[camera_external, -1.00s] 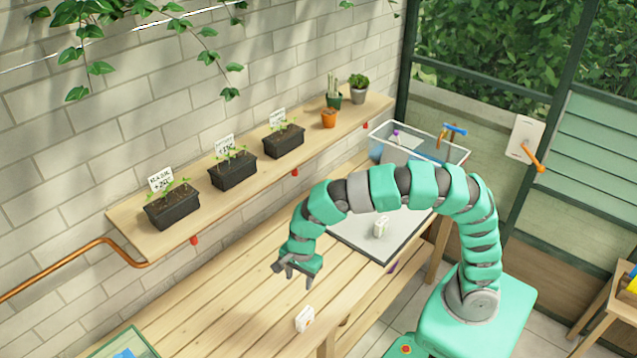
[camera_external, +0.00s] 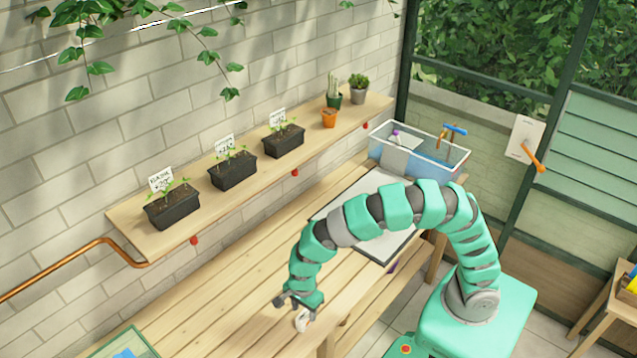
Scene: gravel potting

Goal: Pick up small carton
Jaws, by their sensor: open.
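The small white carton (camera_external: 302,321) stands near the front edge of the wooden bench (camera_external: 229,290), low in the picture. My gripper (camera_external: 298,307) is open and points down right at the carton. Its fingers overlap the carton's upper part in this view. I cannot tell whether they touch it. The carton's top is partly hidden by the gripper.
A grey-white board with a dark edge (camera_external: 384,259) lies on the bench behind my arm. A clear bin (camera_external: 452,160) with tools stands at the back right. Planter boxes (camera_external: 172,207) line the wall shelf. The bench left of the gripper is clear.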

